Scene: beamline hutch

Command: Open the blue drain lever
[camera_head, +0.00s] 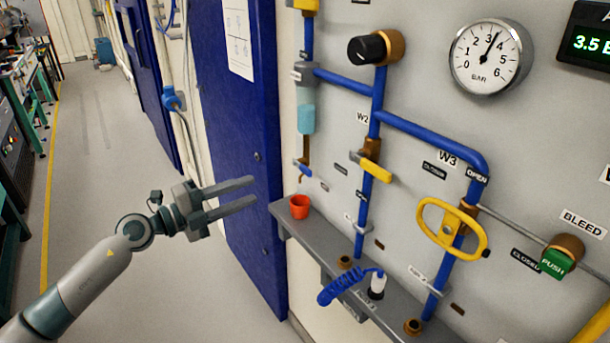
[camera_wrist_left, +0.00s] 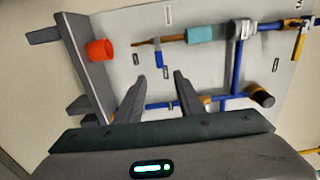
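The blue drain lever (camera_head: 303,170) sits on the brown drain pipe (camera_head: 306,149) under the filter with the light-blue bowl (camera_head: 306,118), on the left part of the panel. In the left wrist view the lever (camera_wrist_left: 158,57) sticks out across the pipe, ahead of the fingertips. My left gripper (camera_head: 253,190) is open and empty, to the left of the lever and apart from it, in front of the blue door. Its two fingers (camera_wrist_left: 160,76) point toward the panel. My right gripper is not in view.
An orange-red cup (camera_head: 299,207) stands on the grey shelf (camera_head: 318,238) below the lever. A coiled blue hose (camera_head: 342,288) lies further along. Yellow handles (camera_head: 376,170), a black knob (camera_head: 367,49) and a gauge (camera_head: 488,57) are to the right.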

